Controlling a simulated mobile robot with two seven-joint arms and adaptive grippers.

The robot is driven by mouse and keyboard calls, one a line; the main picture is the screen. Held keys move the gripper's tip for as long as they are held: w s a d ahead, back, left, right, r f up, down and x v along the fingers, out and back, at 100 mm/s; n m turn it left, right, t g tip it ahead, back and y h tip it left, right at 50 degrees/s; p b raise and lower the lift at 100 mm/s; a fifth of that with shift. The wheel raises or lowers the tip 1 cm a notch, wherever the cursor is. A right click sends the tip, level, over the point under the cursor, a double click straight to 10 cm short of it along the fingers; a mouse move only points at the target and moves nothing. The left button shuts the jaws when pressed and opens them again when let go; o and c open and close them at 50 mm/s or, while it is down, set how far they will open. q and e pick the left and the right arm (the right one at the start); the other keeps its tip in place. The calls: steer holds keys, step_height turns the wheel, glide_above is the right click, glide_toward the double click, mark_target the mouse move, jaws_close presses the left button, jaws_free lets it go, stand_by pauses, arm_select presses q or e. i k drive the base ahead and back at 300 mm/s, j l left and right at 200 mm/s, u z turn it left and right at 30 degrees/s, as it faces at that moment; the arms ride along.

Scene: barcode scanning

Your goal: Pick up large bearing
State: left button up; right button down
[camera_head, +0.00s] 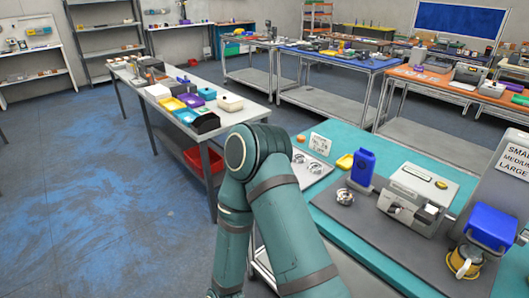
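A shiny metal ring-shaped part (345,197), which looks like a bearing, lies on the dark grey mat of the teal bench at right. Two more metal ring parts (315,168) lie on a light plate at that bench's left end. I cannot tell for sure which is the large bearing. A teal arm of mine rises from the bottom middle, with its bent joint near the plate. Neither of my grippers shows, so their hold on anything is hidden.
On the teal bench (360,258) stand a blue upright object (362,167), a grey machine (417,195), and a blue-topped yellow item (464,262). A sign (514,161) reads small, medium, large. A long table (150,97) with coloured bins stands left. The left floor is clear.

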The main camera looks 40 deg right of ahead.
mark_target(341, 197)
steer(key=i+z, duration=0.15)
steer(key=i, duration=0.3)
steer(key=i+j+z, duration=0.15)
steer(key=i, duration=0.25)
steer(key=i+j+z, duration=0.2)
steer(key=i, duration=0.25)
steer(key=i+z, duration=0.1)
steer(key=z, duration=0.4)
steer(key=i+j+z, duration=0.1)
steer(key=z, duration=0.35)
steer(key=i+j+z, duration=0.1)
steer(key=z, duration=0.4)
steer(key=i+j+z, duration=0.1)
steer(key=z, duration=0.4)
steer(key=j+z, duration=0.2)
steer(key=z, duration=0.25)
steer(key=j+z, duration=0.2)
steer(key=z, duration=0.3)
